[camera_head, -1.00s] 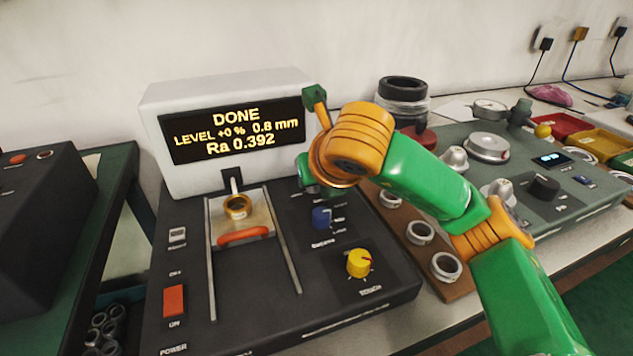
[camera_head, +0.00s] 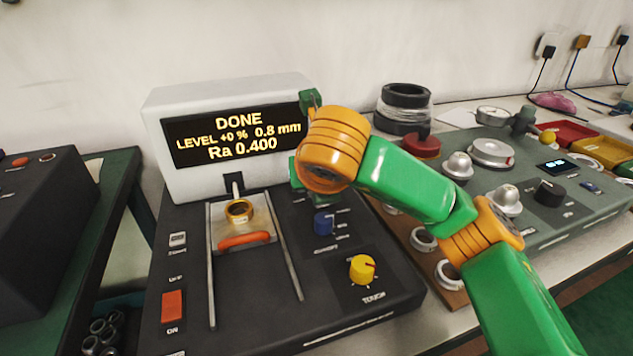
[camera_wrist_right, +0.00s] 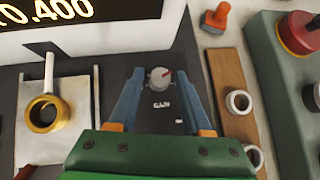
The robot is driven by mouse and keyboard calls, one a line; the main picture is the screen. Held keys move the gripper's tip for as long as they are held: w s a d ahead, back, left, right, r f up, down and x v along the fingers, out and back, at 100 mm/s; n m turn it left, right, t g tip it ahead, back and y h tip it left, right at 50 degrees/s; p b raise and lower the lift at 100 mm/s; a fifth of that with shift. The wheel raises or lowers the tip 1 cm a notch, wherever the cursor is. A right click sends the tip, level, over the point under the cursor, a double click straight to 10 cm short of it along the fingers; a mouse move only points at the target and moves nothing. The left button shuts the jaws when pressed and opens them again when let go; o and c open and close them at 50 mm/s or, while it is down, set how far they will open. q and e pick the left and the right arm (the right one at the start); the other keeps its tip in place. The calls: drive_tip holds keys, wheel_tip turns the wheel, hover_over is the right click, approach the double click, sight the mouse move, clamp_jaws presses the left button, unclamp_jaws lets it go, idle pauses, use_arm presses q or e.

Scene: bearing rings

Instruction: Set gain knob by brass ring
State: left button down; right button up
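The brass ring (camera_head: 240,211) sits on the pale sliding stage of the tester, at the stylus arm; it also shows in the right wrist view (camera_wrist_right: 42,114). The tester's display (camera_head: 235,138) reads DONE, LEVEL +0 %, 0.8 mm, Ra 0.400. The gain knob (camera_wrist_right: 160,78) is grey with a red mark pointing up and right, above a GAIN label. My right gripper (camera_wrist_right: 160,73) is open, its blue-grey fingertips on either side of the knob with small gaps visible. In the head view my right wrist hides the knob. My left gripper is not in view.
The tester panel also has a blue selector (camera_head: 323,223), a yellow TOUCH knob (camera_head: 362,269) and a red power switch (camera_head: 172,305). A wooden strip with several grey rings (camera_head: 423,239) lies to the right.

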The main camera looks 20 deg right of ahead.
drive_tip(key=shift+o, duration=0.5)
drive_tip(key=shift+r, duration=0.15)
drive_tip(key=p+v, duration=0.1)
drive_tip(key=v, duration=0.5)
drive_tip(key=shift+s+r, duration=0.1)
drive_tip(key=shift+s+a+r, duration=0.1)
drive_tip(key=shift+s+r, duration=0.1)
drive_tip(key=shift+s, duration=0.1)
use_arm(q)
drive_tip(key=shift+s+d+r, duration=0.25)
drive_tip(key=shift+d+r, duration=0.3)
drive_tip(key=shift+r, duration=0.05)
